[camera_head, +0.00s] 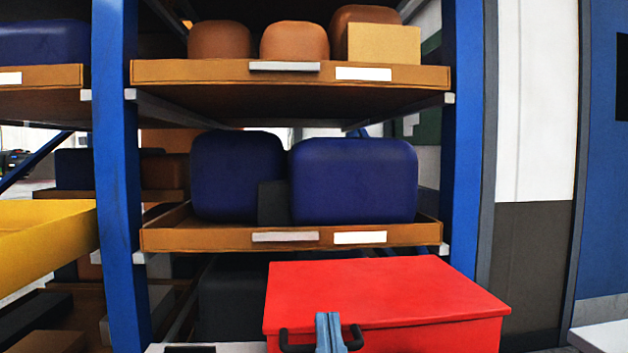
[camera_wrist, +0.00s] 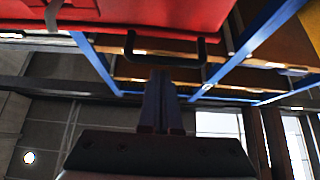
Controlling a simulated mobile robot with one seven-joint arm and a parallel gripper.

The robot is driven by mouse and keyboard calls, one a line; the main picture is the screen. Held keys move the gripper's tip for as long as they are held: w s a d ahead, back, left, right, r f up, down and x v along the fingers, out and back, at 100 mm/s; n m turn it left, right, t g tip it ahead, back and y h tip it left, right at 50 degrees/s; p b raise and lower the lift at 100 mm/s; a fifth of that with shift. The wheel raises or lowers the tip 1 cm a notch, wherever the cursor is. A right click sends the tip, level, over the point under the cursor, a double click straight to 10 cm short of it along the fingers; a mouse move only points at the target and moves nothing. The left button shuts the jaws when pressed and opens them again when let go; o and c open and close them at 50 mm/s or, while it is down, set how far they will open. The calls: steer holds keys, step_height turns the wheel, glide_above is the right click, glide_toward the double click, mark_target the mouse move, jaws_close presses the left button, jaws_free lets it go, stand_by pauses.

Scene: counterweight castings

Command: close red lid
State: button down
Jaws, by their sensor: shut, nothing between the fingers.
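The red lid (camera_head: 375,290) is the flat top of a red box (camera_head: 440,338) at the lower right of the head view. The lid looks level on the box, with a thin edge line along its front and no clear gap. A black handle (camera_head: 284,342) stands at the box's front, and it also shows in the wrist view (camera_wrist: 131,46). My gripper (camera_head: 328,318) is shut and empty, its fingertips in front of or at the handle's middle. In the wrist view my gripper (camera_wrist: 161,78) points toward the handle; contact cannot be told.
A blue-post rack (camera_head: 118,180) stands behind the box, with orange shelves holding dark blue castings (camera_head: 353,180) and brown castings (camera_head: 294,41). A yellow tray (camera_head: 45,245) juts in at the left. A wall and a blue panel (camera_head: 605,180) are at the right.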

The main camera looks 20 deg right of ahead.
step_height(320, 180, down, 3)
steer(key=shift+r+b, duration=0.1)
steer(key=shift+b, duration=1.15)
